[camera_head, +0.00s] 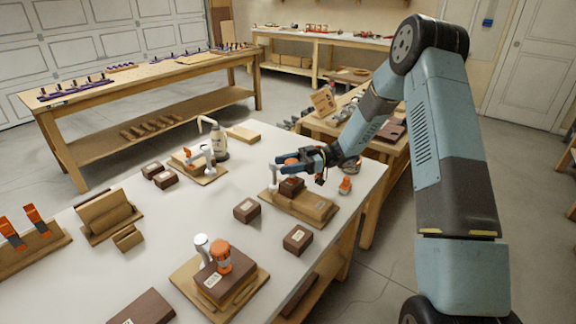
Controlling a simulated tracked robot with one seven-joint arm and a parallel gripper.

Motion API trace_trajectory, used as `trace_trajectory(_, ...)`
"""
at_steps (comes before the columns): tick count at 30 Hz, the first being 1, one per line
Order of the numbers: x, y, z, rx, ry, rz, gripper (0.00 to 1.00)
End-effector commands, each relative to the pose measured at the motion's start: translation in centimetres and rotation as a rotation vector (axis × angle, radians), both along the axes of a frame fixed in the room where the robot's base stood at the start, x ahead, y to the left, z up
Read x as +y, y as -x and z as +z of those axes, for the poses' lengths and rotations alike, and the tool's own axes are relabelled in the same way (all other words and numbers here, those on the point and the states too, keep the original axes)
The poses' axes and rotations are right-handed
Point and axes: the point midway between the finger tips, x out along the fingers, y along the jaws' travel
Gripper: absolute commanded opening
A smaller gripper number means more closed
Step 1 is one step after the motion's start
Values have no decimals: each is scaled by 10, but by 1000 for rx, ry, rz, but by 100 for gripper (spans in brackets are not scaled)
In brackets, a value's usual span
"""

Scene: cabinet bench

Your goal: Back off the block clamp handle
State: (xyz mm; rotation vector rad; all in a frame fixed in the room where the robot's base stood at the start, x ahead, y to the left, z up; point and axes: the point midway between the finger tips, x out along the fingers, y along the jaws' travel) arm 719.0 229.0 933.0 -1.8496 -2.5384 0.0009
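A clamp with a white post (273,178) stands on a wooden board (318,207) near the table's right side. A dark brown block (291,187) sits on this board. My gripper (280,164) is directly above the block, beside the top of the post, with its fingers pointing left. A bit of orange shows right at the fingers, and they partly hide the clamp's upper parts. The fingers are too small to tell whether they are apart or closed on the handle. Two similar clamps, one at the front (221,257) and one at the back left (190,157), stand on their own boards.
Loose brown blocks (247,210) (298,239) lie on the white tabletop (180,222). A small orange-topped item (345,186) stands right of the board. A wooden holder (105,214) is at left.

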Motion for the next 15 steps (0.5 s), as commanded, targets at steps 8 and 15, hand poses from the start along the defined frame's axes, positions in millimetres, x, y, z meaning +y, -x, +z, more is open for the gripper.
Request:
trace_trajectory(8,0,0,0,0,0,0,71)
trace_trajectory(15,-2,-1,0,0,0,-1,71)
